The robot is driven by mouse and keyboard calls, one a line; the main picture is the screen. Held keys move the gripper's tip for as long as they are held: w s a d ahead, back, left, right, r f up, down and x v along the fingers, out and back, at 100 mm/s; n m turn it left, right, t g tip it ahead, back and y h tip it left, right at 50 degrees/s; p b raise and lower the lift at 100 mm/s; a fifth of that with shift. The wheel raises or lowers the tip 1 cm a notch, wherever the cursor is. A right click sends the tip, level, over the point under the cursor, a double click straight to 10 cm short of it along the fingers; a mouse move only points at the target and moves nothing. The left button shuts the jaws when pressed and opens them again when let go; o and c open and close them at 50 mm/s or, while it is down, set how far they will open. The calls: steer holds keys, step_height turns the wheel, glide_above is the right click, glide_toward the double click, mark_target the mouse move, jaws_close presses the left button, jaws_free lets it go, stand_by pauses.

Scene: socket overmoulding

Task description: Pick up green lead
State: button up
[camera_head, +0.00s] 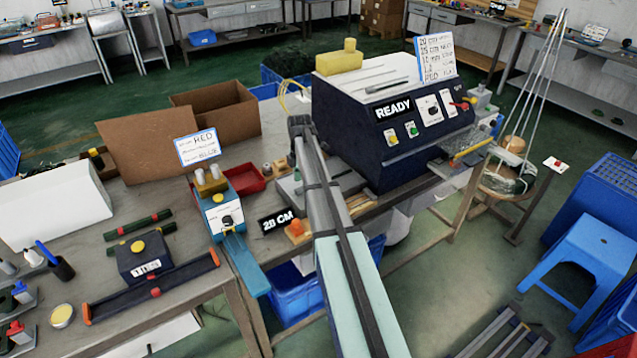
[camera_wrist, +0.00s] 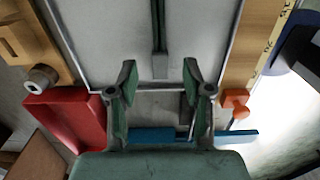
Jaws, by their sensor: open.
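No thing is clearly marked as the green lead. Two dark green sticks with red marks, a far one (camera_head: 138,224) and a near one (camera_head: 140,231), lie on the left table in the head view. In the wrist view a thin dark greenish strip (camera_wrist: 158,28) lies on a pale plate (camera_wrist: 105,40), ahead of the fingers; I cannot tell if it is the lead. My gripper (camera_wrist: 159,82) is open and empty, above the plate's near edge. In the head view my arm hides much of the bench in front of the machine.
A dark blue machine (camera_head: 385,165) marked READY stands right of my arm. A red tray (camera_head: 247,180) and a small blue device (camera_head: 222,218) stand left. An orange knob (camera_wrist: 235,101) and blue bar (camera_wrist: 155,135) are near my fingers. A cardboard box (camera_head: 222,110) stands behind.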

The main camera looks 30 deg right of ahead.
steer(key=shift+f, duration=1.35)
jaws_close()
steer(key=shift+r, duration=0.1)
